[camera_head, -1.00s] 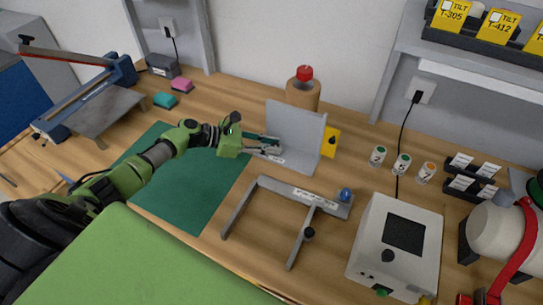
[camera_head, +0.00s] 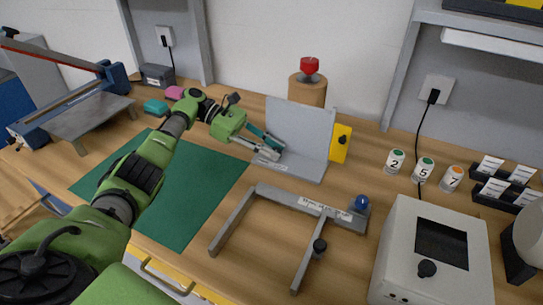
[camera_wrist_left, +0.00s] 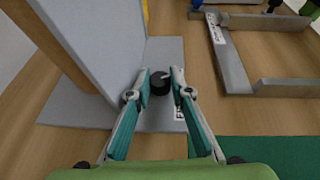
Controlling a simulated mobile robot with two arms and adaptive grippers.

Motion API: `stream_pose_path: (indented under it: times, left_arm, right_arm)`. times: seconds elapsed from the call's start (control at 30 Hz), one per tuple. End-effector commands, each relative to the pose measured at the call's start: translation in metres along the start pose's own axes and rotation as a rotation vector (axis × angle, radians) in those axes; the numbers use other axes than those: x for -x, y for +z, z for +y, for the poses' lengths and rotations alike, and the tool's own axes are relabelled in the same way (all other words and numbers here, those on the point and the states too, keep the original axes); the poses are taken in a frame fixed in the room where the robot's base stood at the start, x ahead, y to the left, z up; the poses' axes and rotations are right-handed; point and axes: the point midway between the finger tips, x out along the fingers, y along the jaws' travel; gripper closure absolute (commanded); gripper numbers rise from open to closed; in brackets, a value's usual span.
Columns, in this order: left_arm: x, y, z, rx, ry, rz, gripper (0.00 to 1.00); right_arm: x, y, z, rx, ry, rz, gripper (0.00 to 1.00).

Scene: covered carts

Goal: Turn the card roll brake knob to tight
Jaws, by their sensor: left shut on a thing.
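A grey angle bracket (camera_head: 300,132) with an upright plate and a flat base stands near the back of the bench. In the left wrist view a round black knob (camera_wrist_left: 160,83) with a pale line on it sits at the bracket's base, beside a partly hidden label. My left gripper (camera_head: 274,151) reaches in from the left over this base. In the left wrist view the gripper's fingertips (camera_wrist_left: 160,80) are shut on the black knob, one on each side. A brown roll (camera_head: 306,91) with a red knob (camera_head: 309,66) on top stands behind the plate. My right gripper is not in view.
A yellow plate (camera_head: 341,145) with a black knob stands right of the bracket. A grey frame (camera_head: 300,198) with a blue knob (camera_head: 361,202) lies in front. Numbered cans and a pale box (camera_head: 432,262) are at right.

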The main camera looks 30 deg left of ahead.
Motion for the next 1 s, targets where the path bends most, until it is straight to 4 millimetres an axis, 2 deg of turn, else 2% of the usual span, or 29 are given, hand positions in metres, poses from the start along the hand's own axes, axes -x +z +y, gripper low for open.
stream_pose_path:
  times: [0.1, 0.53, 0.57, 0.6, 0.63, 1.0]
  left_arm:
    - [-0.0013, -0.0006, 0.0001, -0.007, -0.014, -0.001, 1.00]
    - [-0.0013, 0.0001, -0.0003, -0.008, -0.021, -0.001, 1.00]
    - [-0.0013, 0.0001, -0.0003, -0.008, -0.021, -0.001, 0.78]
    - [-0.0014, 0.0001, -0.0003, -0.008, -0.021, -0.001, 0.68]
    - [-0.0013, 0.0001, -0.0002, -0.008, -0.021, -0.001, 0.63]
    - [-0.0004, 0.0013, 0.0012, -0.010, -0.015, -0.002, 0.63]
  right_arm:
    - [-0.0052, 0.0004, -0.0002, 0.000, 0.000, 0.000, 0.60]
    - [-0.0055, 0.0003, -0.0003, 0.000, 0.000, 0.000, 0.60]
    - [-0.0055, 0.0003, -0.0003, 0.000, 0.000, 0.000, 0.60]
    - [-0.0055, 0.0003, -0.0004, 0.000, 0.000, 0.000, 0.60]
    - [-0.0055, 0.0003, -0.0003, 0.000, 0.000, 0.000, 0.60]
    - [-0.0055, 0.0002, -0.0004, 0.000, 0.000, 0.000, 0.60]
